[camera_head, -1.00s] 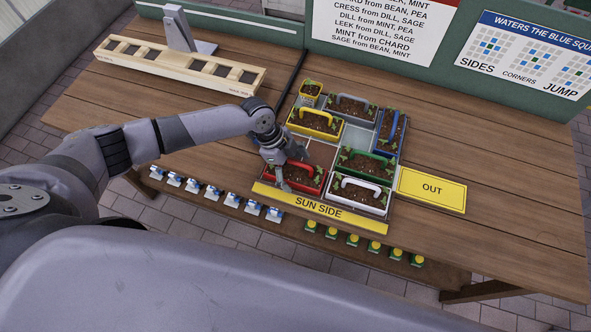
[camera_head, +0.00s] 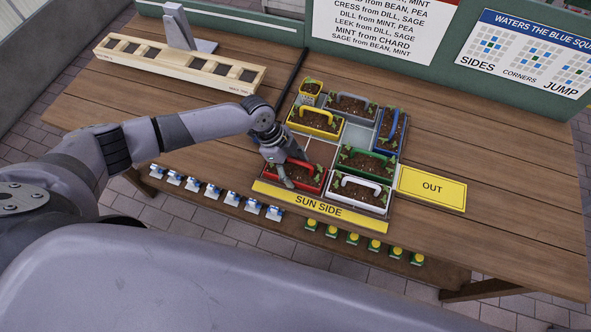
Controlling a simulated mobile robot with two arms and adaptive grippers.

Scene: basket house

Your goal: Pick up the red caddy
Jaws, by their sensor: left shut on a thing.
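The red caddy (camera_head: 308,185) is a small trough of dark soil with green seedlings and a red handle. It sits at the front left of the caddy grid, just behind the yellow "SUN SIDE" strip (camera_head: 318,207). My left gripper (camera_head: 290,174) comes down over it from the left and is shut on its handle. The gripper hides part of the handle and the caddy's left part. The caddy appears to rest on the grid still. My right gripper is out of view.
A white caddy (camera_head: 372,203) is close on the right, a green caddy (camera_head: 383,163) behind it. Yellow (camera_head: 302,129), grey (camera_head: 367,115) and blue (camera_head: 401,139) caddies stand farther back. The yellow "OUT" pad (camera_head: 432,190) is clear.

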